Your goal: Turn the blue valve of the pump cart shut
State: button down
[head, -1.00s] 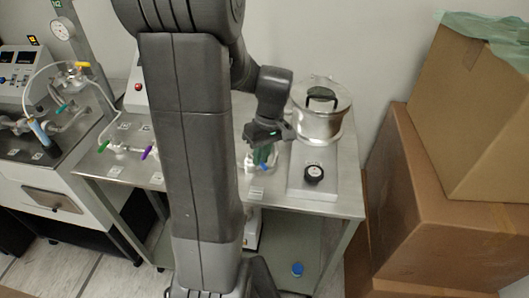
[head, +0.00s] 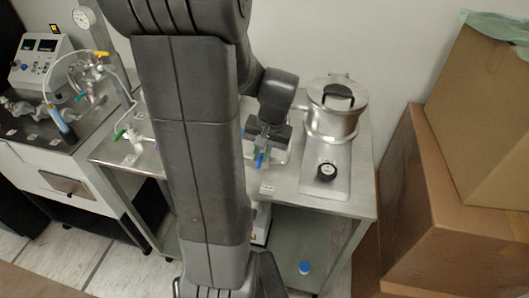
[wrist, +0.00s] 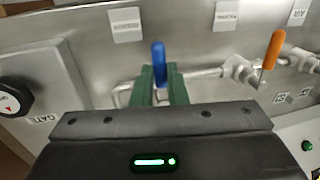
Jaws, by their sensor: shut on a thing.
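The blue valve handle (wrist: 158,52) stands upright between the two green fingers of my gripper (wrist: 160,80) in the wrist view. The fingers are shut on it, and its top sticks out above them. The valve body is hidden behind the fingers. In the head view my gripper (head: 262,156) is low over the steel top of the pump cart (head: 285,190), left of the black knob, with a bit of blue at its fingertips.
An orange valve handle (wrist: 272,49) stands right of the blue one on the pipework. A black knob (head: 327,171) and a lidded steel vessel (head: 333,118) are on the cart's right. Cardboard boxes (head: 440,200) stand to the right. My arm hides much of the cart's left.

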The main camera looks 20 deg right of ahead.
jog(key=shift+w, duration=0.1)
dwell(0.3)
jog(key=c, duration=1.4)
grip_release()
jog(key=shift+a, duration=0.1)
jog(key=shift+c, duration=0.2)
jog(key=v, duration=1.4)
jog(key=shift+f, duration=0.1)
jog(key=x, duration=1.4)
